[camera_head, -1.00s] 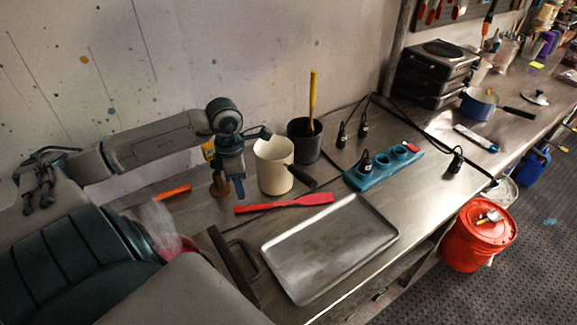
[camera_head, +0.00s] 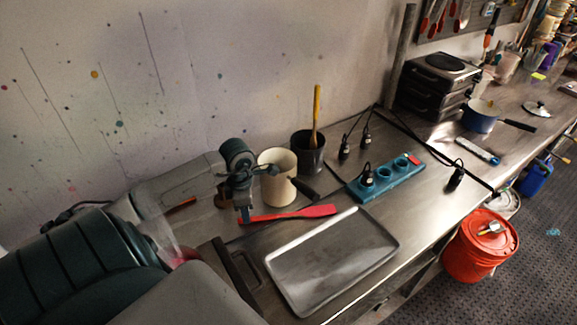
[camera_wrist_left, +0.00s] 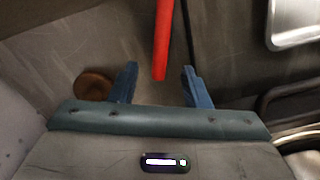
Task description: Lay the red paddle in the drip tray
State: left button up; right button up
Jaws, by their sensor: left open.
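The red paddle (camera_head: 300,212) lies flat on the metal bench, its wide end to the right, just behind the drip tray. The drip tray (camera_head: 385,268) is a shallow, empty grey metal tray near the bench's front edge. My left gripper (camera_head: 243,214) is at the paddle's narrow left end. In the left wrist view the red handle (camera_wrist_left: 162,45) reaches down between the two blue fingers (camera_wrist_left: 158,88), which stand apart on either side without touching it. A corner of the tray also shows there (camera_wrist_left: 293,28). My right gripper is not in view.
A cream pot (camera_head: 275,180) with a dark handle and a black pot (camera_head: 308,153) holding a yellow-handled tool stand behind the paddle. A teal power strip (camera_head: 388,180) with plugs and cables lies to the right. A brown round object (camera_wrist_left: 93,84) sits beside the left finger.

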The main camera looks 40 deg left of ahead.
pick_arm(q)
jog(key=f, duration=0.1)
jog(key=f+p, duration=0.1)
jog(key=shift+w+d+f, duration=0.2)
jog(key=shift+f, duration=0.65)
jog(key=c, duration=0.9)
grip_shut()
jog(key=shift+a, duration=0.1)
